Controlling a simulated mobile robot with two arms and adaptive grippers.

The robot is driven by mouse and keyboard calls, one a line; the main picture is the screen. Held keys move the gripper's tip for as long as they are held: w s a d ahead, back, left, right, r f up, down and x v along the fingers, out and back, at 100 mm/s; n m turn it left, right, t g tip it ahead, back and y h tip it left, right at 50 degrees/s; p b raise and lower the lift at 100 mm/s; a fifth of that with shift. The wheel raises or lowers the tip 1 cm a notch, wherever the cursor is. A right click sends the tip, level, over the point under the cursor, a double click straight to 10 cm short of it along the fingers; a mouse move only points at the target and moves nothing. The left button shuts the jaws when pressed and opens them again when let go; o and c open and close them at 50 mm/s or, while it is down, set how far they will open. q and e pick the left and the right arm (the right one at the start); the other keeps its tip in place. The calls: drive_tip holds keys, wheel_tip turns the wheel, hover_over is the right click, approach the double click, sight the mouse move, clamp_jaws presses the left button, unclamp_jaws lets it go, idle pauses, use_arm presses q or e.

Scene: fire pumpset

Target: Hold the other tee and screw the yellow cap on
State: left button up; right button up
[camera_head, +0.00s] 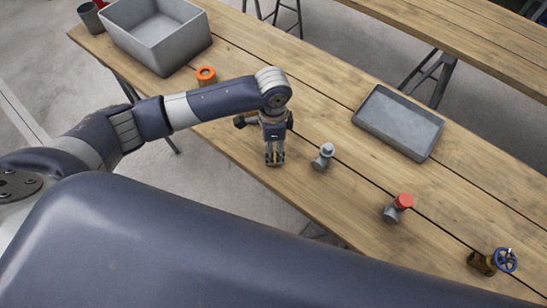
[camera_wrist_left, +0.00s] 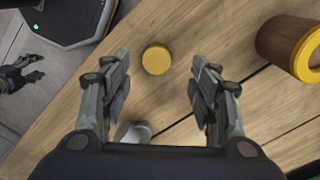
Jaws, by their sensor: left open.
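The yellow cap (camera_wrist_left: 156,59) lies on the wooden table in the left wrist view, ahead of and between my left fingers. In the head view it is mostly hidden by my left gripper (camera_head: 274,158), which points down over the table. The left gripper (camera_wrist_left: 160,92) is open, with nothing between its fingers. A grey tee (camera_head: 323,157) stands just right of it. Another grey tee (camera_head: 392,214) further right carries a red cap (camera_head: 403,201). A grey piece (camera_wrist_left: 132,131) shows partly below the left fingers. A dark gripper, seemingly my right (camera_wrist_left: 22,76), shows at the left edge; its fingers are unclear.
A grey bin (camera_head: 160,49) is at the far left, a shallow grey tray (camera_head: 398,124) at the back. A brass valve with blue handwheel (camera_head: 506,260) sits at right.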

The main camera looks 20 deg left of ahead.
use_arm(q)
drive_tip(key=shift+f, duration=0.1)
drive_tip(key=shift+s+f+p, duration=0.1)
drive_tip(key=shift+f+p, duration=0.25)
wheel_tip(320, 180, down, 4)
drive_tip(key=shift+d+f+p, duration=0.1)
drive_tip(key=shift+f+p, duration=0.05)
drive_tip(key=shift+p, duration=0.35)
drive_tip(key=c, duration=1.1)
